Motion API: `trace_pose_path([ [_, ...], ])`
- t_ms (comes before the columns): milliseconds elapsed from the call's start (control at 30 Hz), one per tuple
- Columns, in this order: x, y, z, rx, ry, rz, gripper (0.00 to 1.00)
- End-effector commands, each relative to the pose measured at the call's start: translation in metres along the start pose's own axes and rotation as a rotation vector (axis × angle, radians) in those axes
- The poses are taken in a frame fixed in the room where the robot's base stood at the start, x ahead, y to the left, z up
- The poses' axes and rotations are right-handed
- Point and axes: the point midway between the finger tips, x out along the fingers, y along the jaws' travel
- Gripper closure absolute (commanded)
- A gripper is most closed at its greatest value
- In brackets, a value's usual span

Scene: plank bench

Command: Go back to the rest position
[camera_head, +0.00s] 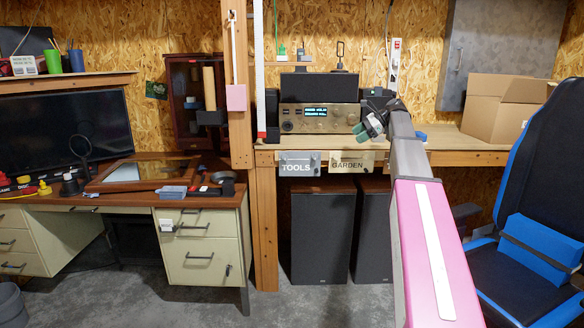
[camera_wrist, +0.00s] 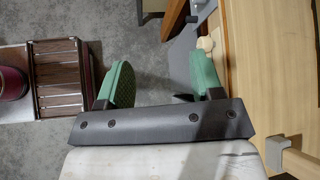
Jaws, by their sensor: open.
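My gripper (camera_head: 368,126) is raised in front of the bench's upper shelf, at the end of my outstretched arm, just right of the radio's front. In the wrist view its two green padded fingers (camera_wrist: 162,80) stand wide apart. A pale wooden board edge runs close beside the right finger in the wrist view.
A plank bench (camera_head: 455,142) carries a radio receiver (camera_head: 320,117) and a cardboard box (camera_head: 498,112). TOOLS (camera_head: 299,164) and GARDEN (camera_head: 351,163) signs hang at its front edge. Dark speakers (camera_head: 320,235) stand below. A blue-black chair (camera_head: 540,190) is at right. Floor at centre-left is clear.

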Motion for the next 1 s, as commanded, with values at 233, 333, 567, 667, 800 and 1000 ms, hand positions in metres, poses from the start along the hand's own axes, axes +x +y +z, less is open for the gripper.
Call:
trace_pose_path([
  [233,0.115,0.094,-0.071,-0.218,0.169,0.074,0.40],
  [333,0.153,0.133,-0.096,-0.320,0.236,0.123,0.40],
  [567,0.223,0.231,-0.144,-0.579,0.370,0.277,0.40],
  [667,0.247,0.275,-0.160,-0.702,0.416,0.361,0.40],
  [800,0.272,0.338,-0.179,-0.883,0.465,0.496,0.40],
  [1000,0.293,0.417,-0.198,-1.133,0.498,0.697,0.40],
])
